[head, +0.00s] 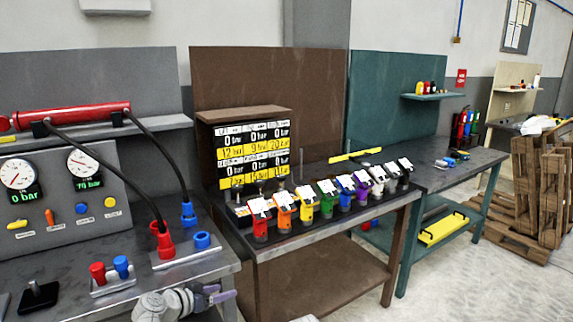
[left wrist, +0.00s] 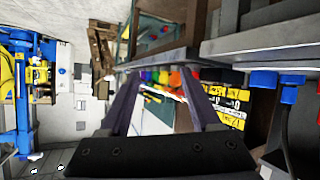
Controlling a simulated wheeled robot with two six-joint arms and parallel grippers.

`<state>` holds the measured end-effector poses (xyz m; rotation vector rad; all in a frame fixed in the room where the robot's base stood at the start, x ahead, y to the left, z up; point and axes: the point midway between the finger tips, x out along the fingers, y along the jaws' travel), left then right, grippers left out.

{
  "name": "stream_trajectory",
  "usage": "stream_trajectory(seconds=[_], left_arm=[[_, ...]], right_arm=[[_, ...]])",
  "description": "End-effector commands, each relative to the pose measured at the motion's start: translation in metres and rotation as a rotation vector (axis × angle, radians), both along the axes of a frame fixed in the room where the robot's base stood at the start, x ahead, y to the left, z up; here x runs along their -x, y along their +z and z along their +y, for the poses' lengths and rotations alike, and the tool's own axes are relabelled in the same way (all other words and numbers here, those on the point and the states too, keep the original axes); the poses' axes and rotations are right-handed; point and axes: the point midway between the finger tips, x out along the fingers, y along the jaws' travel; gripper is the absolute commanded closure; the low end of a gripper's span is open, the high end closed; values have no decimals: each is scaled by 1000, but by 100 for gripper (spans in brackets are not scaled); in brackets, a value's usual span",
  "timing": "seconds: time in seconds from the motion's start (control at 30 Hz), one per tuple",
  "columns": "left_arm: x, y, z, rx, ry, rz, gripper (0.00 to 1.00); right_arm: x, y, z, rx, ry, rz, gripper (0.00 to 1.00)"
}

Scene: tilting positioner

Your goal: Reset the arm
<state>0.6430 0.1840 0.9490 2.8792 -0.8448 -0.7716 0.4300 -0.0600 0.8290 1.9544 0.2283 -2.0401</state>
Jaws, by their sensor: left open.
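My left gripper (head: 222,292) shows low in the head view, in front of the left bench's front edge. It is grey with dark fingers. In the left wrist view the two fingers of my left gripper (left wrist: 163,88) stand well apart, with nothing held between them. Beyond them the view is turned on its side and shows benches and coloured items. My right gripper does not show in either view.
Close by is the left bench (head: 205,265) with a gauge panel (head: 60,195), hoses and red and blue couplings. The brown bench (head: 330,240) carries a row of coloured canisters (head: 305,205) and a display board (head: 252,155). Wooden pallets (head: 545,190) stand right. Floor is clear at lower right.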

Motion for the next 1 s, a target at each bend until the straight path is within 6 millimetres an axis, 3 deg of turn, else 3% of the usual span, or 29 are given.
stream_trajectory(seconds=[0.03,0.1,0.2,0.3,0.43,0.6,1.0], left_arm=[[17,-7,-36,-23,-66,94,36],[44,-26,-75,-71,-133,251,36],[88,-50,-113,-176,-176,468,36],[130,-65,-131,-309,-160,658,36],[173,-73,-135,-484,-74,829,36],[204,-70,-129,-643,55,927,36],[213,-68,-124,-704,126,952,36]], right_arm=[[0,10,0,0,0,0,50],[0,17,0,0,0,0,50],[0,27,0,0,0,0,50],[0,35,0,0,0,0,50],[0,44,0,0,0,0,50],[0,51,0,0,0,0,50],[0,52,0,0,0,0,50]])
